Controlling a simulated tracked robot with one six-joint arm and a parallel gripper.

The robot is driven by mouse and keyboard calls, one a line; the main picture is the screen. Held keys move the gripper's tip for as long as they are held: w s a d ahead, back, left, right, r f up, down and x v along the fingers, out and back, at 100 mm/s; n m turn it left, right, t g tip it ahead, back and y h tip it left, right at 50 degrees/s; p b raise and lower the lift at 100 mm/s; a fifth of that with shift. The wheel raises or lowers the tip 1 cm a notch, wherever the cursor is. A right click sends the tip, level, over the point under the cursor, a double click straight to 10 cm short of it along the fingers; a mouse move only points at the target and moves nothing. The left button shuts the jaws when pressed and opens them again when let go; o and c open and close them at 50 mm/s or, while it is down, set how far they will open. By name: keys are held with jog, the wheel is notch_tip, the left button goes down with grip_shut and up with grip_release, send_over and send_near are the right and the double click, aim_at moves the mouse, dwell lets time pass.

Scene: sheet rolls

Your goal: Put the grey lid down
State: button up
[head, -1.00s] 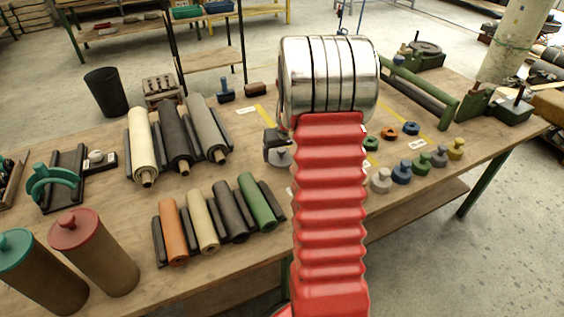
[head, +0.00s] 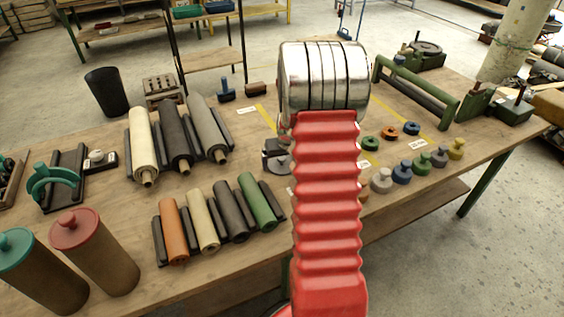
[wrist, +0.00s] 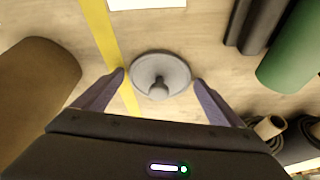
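The grey lid (wrist: 160,72) is a round disc with a small knob facing the wrist camera. It sits between the two fingertips of my gripper (wrist: 159,79), one at each side of its rim, and my gripper is shut on it. In the head view the grey lid (head: 283,166) shows just below my dark gripper (head: 276,152), left of my red arm sleeve. The table top (head: 130,225) is beneath it; I cannot tell how large the gap is. My arm hides part of the gripper and the table behind it.
A brown cylinder (wrist: 38,75) is left in the wrist view, beside a yellow strip (wrist: 103,35). A green roll (head: 257,202) and other rolls lie left of the arm. Several knobbed pieces (head: 402,172) stand to the right. Red-lidded (head: 90,250) and teal-lidded (head: 35,270) tubes stand front left.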

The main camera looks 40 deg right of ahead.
jog(key=shift+o, duration=1)
jog(key=shift+s+r, duration=0.1)
jog(key=shift+r, duration=0.45)
jog(key=v, duration=1.1)
jog(key=shift+s, duration=0.15)
jog(key=shift+a, duration=0.1)
